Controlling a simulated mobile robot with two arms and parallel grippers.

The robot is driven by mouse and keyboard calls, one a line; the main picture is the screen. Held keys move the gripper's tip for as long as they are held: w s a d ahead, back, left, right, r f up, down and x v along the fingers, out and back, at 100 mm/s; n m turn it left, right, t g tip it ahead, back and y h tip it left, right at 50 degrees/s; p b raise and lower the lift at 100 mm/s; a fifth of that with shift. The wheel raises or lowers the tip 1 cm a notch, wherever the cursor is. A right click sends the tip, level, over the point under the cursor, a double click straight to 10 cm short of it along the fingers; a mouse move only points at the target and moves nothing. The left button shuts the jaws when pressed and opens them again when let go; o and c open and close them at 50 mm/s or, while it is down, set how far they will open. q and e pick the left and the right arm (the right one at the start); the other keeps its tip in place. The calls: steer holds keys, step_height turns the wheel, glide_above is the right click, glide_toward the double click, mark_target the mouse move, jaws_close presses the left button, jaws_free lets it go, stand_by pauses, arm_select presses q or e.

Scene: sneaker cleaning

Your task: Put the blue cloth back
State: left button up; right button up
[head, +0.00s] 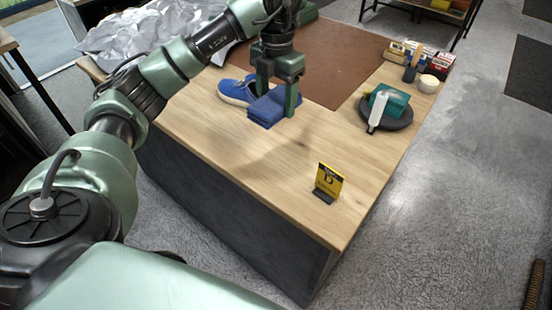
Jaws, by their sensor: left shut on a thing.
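The folded blue cloth (268,110) is between the fingers of my left gripper (276,98), near the table's left part. My left gripper is shut on it. I cannot tell whether the cloth touches the wooden table (240,135) or is just above it. A blue sneaker (236,91) with a white sole lies just left of the cloth, partly hidden behind it and the gripper. My right gripper is not in the picture.
A brown mat (345,60) covers the back. At right, a dark round tray (393,118) holds a teal block (390,100) and a white tube (377,112). Boxes (438,64) stand behind it. A yellow sign (328,182) stands in front. Crumpled plastic (140,35) lies back left.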

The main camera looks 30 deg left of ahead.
arm_select(q)
step_height(320, 180, down, 8)
glide_above(276, 163)
step_height(276, 163, down, 6)
steer(key=shift+s+d+f, duration=0.1)
steer(key=shift+f, duration=0.15)
step_height(276, 163, down, 5)
steer(key=shift+r+p, duration=0.1)
steer(key=shift+p, duration=0.55)
steer(key=shift+f, duration=0.25)
steer(key=shift+f, duration=0.2)
steer(key=o, duration=1.2)
steer(key=shift+r, duration=0.1)
